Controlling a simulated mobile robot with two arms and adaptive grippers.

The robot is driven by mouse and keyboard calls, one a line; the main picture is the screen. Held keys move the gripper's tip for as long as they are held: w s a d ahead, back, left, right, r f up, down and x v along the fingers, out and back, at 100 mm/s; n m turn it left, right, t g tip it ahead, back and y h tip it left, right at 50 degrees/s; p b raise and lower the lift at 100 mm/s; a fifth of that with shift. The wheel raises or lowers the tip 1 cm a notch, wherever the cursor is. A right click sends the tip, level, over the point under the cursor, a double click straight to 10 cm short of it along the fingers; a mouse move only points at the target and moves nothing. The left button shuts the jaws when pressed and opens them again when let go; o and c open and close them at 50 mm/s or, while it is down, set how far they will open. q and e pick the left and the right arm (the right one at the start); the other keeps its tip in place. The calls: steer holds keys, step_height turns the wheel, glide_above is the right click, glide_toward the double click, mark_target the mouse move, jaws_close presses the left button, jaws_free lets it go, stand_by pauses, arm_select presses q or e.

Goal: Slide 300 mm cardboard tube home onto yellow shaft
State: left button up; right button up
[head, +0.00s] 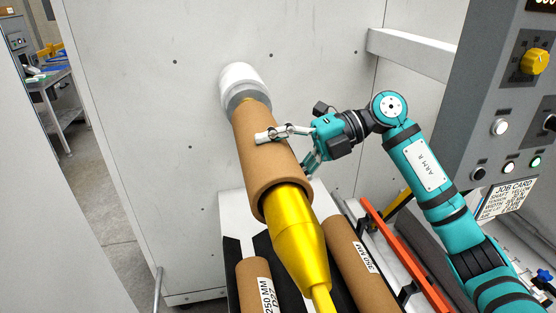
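A brown cardboard tube (262,165) is around the yellow shaft (297,243), whose tapered near end sticks out of the tube's near opening. The tube's far end is close to the grey and white collar (243,88) at the wall, with a thin yellowish strip between them. No size label shows on this tube. My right gripper (288,147) is at the tube's right side. Its fingers are spread, one lying across the tube's upper face and the other at its lower right edge. Contact on the hidden side cannot be seen. My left gripper is out of view.
A tube labelled 250 MM (252,281) and one labelled 350 MM (352,262) lie below the shaft on a black and white rack. An orange rail (405,255) runs at right. A grey control panel (490,100) and job card (506,198) stand at far right.

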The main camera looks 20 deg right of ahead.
steer(key=shift+w+d+r+p, duration=0.15)
steer(key=shift+w+p, duration=0.7)
steer(key=shift+w, duration=1.5)
steer(key=o, duration=1.4)
steer(key=shift+o, duration=0.5)
